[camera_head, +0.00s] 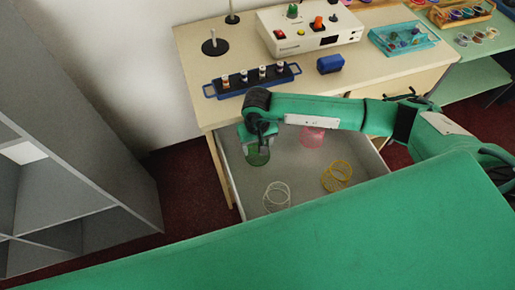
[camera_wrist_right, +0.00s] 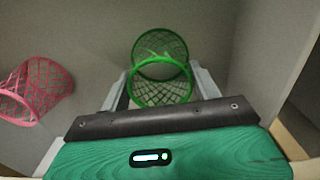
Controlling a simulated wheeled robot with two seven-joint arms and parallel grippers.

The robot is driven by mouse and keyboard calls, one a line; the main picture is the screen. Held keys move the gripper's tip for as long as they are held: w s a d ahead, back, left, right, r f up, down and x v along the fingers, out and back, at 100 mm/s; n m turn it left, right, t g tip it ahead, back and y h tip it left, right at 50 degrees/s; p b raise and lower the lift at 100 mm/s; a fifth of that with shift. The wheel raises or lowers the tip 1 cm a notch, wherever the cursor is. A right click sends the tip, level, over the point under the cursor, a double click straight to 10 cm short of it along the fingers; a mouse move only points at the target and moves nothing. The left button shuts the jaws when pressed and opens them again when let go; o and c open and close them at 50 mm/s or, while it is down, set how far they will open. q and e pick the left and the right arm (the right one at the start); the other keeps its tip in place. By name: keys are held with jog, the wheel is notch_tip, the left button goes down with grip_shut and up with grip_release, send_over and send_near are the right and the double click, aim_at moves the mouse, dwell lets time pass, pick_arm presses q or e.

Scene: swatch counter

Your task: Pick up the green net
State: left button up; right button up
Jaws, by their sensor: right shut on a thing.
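The green net (camera_head: 258,158) is at the left end of the open drawer, under my right gripper (camera_head: 261,147). In the right wrist view the green net (camera_wrist_right: 160,87) is an open mesh basket shape with a round rim, between the two fingers of my right gripper (camera_wrist_right: 161,84). The gripper is shut on it. I cannot tell whether the net touches the drawer floor. My left gripper is not in view.
The drawer (camera_head: 232,170) also holds a pink net (camera_head: 312,136), a yellow ring-shaped net (camera_head: 337,175) and a white one (camera_head: 276,195). The counter (camera_head: 215,115) above carries a blue rack (camera_head: 250,80), a blue block (camera_head: 330,64) and a white device (camera_head: 310,38). Grey shelving (camera_head: 75,150) stands at left.

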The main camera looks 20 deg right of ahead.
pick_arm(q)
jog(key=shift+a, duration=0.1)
pick_arm(e)
jog(key=shift+r, duration=0.2)
jog(key=shift+r, duration=0.25)
notch_tip(320, 180, up, 18)
jog(key=f+b, duration=0.1)
jog(key=b, duration=0.2)
pick_arm(q)
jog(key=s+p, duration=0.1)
jog(key=p, duration=0.1)
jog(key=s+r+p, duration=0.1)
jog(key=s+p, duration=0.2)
jog(key=p, duration=0.1)
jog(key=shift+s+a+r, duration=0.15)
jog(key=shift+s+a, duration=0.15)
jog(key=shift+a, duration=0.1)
pick_arm(e)
jog(key=d+r, duration=0.6)
jog(key=r, duration=0.2)
jog(key=shift+w+d, duration=0.15)
jog(key=shift+d, duration=0.2)
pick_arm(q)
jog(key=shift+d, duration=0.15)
pick_arm(e)
jog(key=shift+r, duration=0.1)
